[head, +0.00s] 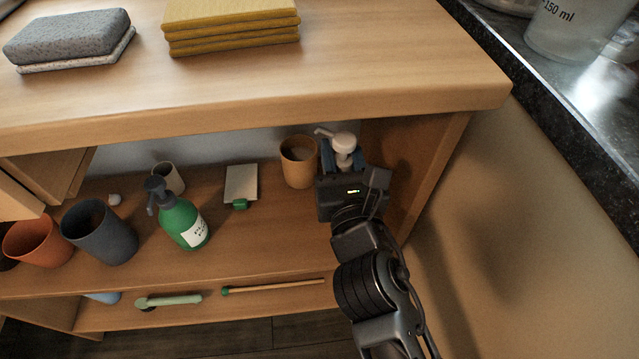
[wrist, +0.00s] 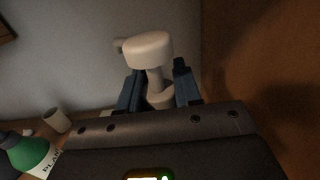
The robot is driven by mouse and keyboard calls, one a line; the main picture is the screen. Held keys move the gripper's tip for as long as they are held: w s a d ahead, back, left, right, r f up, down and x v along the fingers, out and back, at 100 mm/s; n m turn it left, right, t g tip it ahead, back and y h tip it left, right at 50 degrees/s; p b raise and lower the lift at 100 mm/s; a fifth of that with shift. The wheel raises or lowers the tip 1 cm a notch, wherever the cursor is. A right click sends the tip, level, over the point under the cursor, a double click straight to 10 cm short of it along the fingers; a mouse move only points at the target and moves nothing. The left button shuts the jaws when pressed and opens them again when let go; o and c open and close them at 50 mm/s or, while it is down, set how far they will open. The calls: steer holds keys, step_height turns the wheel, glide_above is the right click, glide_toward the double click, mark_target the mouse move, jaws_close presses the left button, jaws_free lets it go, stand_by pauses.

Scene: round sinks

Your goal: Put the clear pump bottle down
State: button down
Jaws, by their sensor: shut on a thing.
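The clear pump bottle (head: 343,143) shows only its white pump head and neck in the head view; its body is hidden behind my gripper. In the wrist view the white pump top (wrist: 148,50) stands up between the two fingers. My gripper (head: 343,163) is shut on the bottle, at the right end of the open shelf (head: 270,225) under the wooden top. It also shows in the wrist view (wrist: 158,90). I cannot tell whether the bottle's base touches the shelf.
A tan cup (head: 298,162) stands just left of my gripper. Further left are a green pump bottle (head: 183,222), a grey cup (head: 100,232) and an orange cup (head: 38,243). The wooden side panel (head: 432,180) is close on the right. The shelf's front middle is clear.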

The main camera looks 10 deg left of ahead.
steer(key=shift+f+b, duration=2.7)
steer(key=shift+f, duration=1.7)
steer(key=shift+f, duration=0.1)
steer(key=c, duration=0.8)
jaws_free()
steer(key=shift+r, duration=0.3)
steer(key=v, duration=1.2)
